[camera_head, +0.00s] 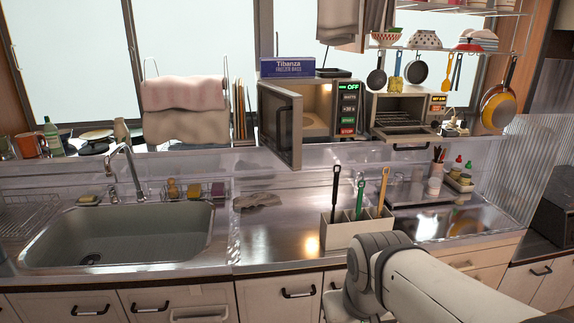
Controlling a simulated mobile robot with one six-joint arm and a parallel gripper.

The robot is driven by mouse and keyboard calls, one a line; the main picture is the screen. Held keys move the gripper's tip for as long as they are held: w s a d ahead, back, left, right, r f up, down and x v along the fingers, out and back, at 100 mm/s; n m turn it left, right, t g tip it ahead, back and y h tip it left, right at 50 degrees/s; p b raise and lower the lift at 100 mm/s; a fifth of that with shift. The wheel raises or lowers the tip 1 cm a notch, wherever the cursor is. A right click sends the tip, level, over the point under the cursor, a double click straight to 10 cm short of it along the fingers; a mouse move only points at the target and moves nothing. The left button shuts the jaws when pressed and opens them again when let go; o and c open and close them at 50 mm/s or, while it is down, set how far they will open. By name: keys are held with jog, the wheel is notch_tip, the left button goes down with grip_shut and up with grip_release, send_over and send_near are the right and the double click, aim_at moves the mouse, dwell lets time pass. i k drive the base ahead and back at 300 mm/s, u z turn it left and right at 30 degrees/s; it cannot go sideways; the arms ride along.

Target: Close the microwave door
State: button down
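The microwave (347,105) stands on the raised shelf behind the counter, below the window. Its door (281,124) is open, hinged on the left side and swung out toward me. The lit cavity shows between the door and the control panel, which reads OFF in green. My arm comes in from the lower right and bends in front of the counter, well below the microwave. My gripper is not visible; the end of the arm runs out of the bottom of the picture.
A white utensil holder (351,228) with tall handles stands on the counter between my arm and the microwave. A toaster oven (404,115) with its door lowered is right of the microwave. A freezer-bag box (287,67) lies on top. A sink (120,238) is at left.

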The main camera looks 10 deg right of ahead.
aim_at(281, 109)
jog(key=u, duration=0.15)
jog(key=i, duration=0.95)
jog(key=z, duration=0.05)
